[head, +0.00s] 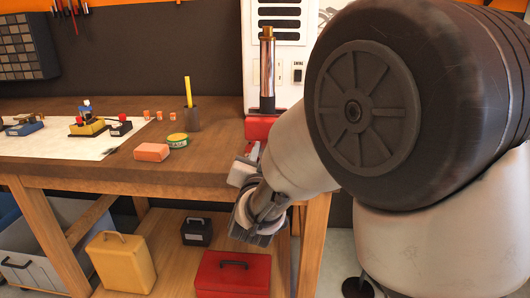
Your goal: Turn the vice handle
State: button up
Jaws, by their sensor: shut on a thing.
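A red vice (262,128) is at the right end of the wooden workbench, partly covered by my arm. My gripper (252,152) is right in front of and just below the vice, at the bench's front right corner. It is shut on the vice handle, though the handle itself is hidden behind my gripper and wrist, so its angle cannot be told. A metal cylinder (267,72) with a brass-coloured top stands upright above the vice.
Below are a red toolbox (232,275) and a yellow case (122,263). My arm fills the right side.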

jog(key=n, duration=0.2)
jog(key=n+p, duration=0.1)
jog(key=n, duration=0.2)
jog(key=shift+r+n+p, duration=0.25)
jog(key=shift+n+p, duration=0.05)
jog(key=shift+p, duration=0.05)
jog(key=n+p, duration=0.2)
jog(key=n, duration=0.3)
jog(key=n+p, duration=0.3)
jog(key=n, duration=0.2)
jog(key=shift+a+r+n, duration=0.1)
jog(key=shift+n, duration=0.3)
jog(key=n+p, duration=0.4)
jog(key=n, duration=0.1)
jog(key=n+p, duration=0.5)
jog(key=n, duration=0.1)
jog(key=shift+a+n, duration=0.1)
jog(key=shift+n, duration=0.3)
jog(key=n+p, duration=0.4)
jog(key=n, duration=0.2)
jog(key=n+p, duration=0.1)
jog(key=n, duration=0.4)
jog(key=shift+p, duration=0.4)
jog(key=shift+n, duration=1.8)
